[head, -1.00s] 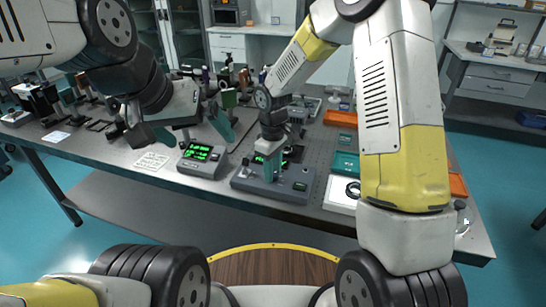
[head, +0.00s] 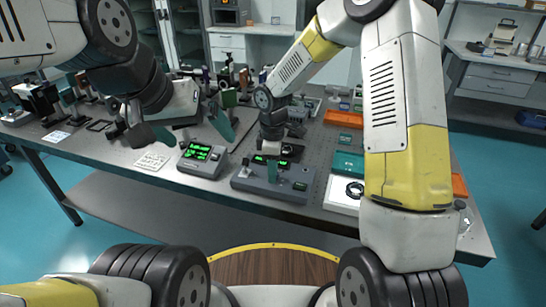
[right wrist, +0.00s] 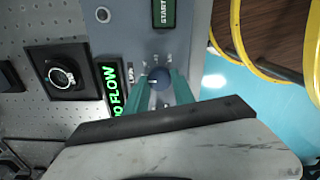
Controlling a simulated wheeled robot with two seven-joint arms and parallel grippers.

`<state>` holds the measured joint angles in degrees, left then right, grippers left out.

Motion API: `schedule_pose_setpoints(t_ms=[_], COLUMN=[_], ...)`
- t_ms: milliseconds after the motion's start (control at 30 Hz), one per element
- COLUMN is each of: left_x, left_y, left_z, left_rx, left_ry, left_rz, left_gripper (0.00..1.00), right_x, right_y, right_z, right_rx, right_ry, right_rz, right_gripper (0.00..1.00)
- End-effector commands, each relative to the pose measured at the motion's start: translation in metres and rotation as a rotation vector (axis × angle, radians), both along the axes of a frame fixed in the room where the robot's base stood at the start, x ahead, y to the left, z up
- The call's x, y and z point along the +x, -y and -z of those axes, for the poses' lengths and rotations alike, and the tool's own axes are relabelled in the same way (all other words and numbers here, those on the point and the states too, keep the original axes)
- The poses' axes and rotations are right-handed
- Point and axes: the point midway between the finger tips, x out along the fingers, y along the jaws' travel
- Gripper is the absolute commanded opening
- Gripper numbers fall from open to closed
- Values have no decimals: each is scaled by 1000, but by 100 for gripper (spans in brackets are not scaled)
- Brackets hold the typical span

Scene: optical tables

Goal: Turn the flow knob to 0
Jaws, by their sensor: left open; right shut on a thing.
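A green display (right wrist: 115,88) beside the knob shows "FLOW", partly cut off by my gripper. My left gripper (head: 186,132) is open and empty above the table.
A meter with green digits (head: 203,153) stands left of the box. A white keypad-like sheet (head: 152,160) lies further left. A teal case (head: 348,162) and orange trays (head: 343,119) are to the right. Several optical mounts crowd the back left. A black-framed ring (right wrist: 62,77) lies by the box.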

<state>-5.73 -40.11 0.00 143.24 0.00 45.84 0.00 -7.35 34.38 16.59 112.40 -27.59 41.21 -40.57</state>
Motion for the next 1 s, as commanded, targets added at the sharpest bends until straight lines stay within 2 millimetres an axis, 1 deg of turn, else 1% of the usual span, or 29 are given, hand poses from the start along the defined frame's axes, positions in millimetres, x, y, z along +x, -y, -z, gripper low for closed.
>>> schedule_pose_setpoints(t_ms=[300,333,400,433,767,867,1000], left_x=[0,0,0,0,0,0,0], left_y=[0,0,0,0,0,0,0], left_z=[0,0,0,0,0,0,0], left_rx=[0,0,0,0,0,0,0], left_ry=[0,0,0,0,0,0,0], left_rz=[0,0,0,0,0,0,0], left_gripper=[100,100,100,100,100,100,100], right_x=[1,1,1,1,1,1,2], right_y=[0,0,0,0,0,0,0], right_z=[-1,-1,-1,-1,-3,-13,-37], right_rx=[0,0,0,0,0,-1,0], right_ry=[3,3,3,3,2,5,6], right_rz=[-3,-3,-2,-2,-1,0,0], right_gripper=[0,36,50,52,52,52,52])
